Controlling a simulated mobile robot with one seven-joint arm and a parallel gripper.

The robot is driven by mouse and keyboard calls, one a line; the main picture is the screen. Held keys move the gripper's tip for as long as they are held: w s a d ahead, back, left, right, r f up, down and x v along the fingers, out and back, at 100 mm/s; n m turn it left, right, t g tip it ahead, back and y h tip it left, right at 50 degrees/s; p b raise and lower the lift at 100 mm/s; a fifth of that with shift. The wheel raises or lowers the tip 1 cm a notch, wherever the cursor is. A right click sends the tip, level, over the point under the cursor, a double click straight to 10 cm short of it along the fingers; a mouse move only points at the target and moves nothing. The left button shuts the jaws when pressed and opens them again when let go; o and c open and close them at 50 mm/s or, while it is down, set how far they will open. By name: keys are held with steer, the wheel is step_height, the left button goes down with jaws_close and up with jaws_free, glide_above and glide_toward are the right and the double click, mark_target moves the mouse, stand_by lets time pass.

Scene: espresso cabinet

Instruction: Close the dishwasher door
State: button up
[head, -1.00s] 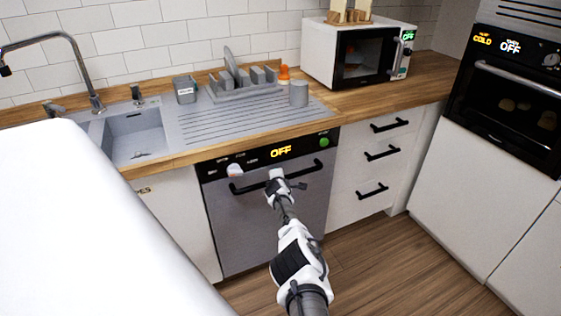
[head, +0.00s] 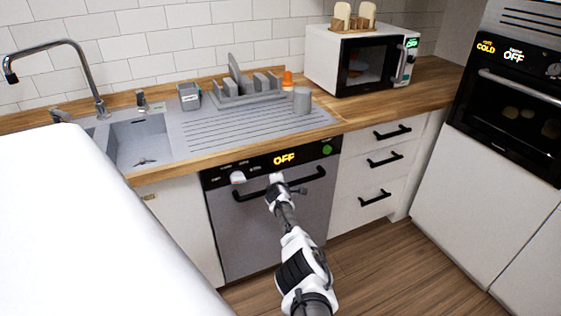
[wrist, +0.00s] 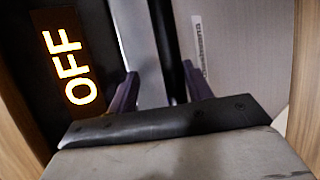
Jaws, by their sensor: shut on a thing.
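The dishwasher (head: 245,235) stands under the counter in the head view. Its grey door is upright and looks flush or nearly flush with the cabinet front; a small gap cannot be told. The black panel on top reads OFF (head: 284,159). A black bar handle (head: 250,193) crosses the upper door. My gripper (head: 277,181) is at the middle of this handle. In the wrist view, my gripper's two fingers (wrist: 160,88) straddle the dark handle bar (wrist: 163,40) and are shut on it. The OFF display (wrist: 67,66) glows at the left there.
White drawers (head: 372,165) with black handles stand to the right of the dishwasher. The sink (head: 140,148) and drainboard are above left. A microwave (head: 365,62) sits on the counter and an oven (head: 510,115) stands at the far right. The wooden floor (head: 385,255) in front is clear.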

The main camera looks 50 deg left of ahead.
steer(key=shift+s+d+r+p, duration=0.1)
steer(key=shift+s+r+p, duration=0.2)
steer(key=shift+r+p, duration=0.3)
steer(key=shift+s+d+r+p, duration=0.1)
steer(key=shift+s+r+p, duration=0.2)
steer(key=shift+r+p, duration=0.25)
steer(key=d+f+v, duration=0.1)
steer(key=v, duration=1)
steer(key=shift+d+f+p, duration=0.15)
steer(key=shift+f+p, duration=0.05)
steer(key=shift+p, duration=0.2)
steer(key=shift+w, duration=0.1)
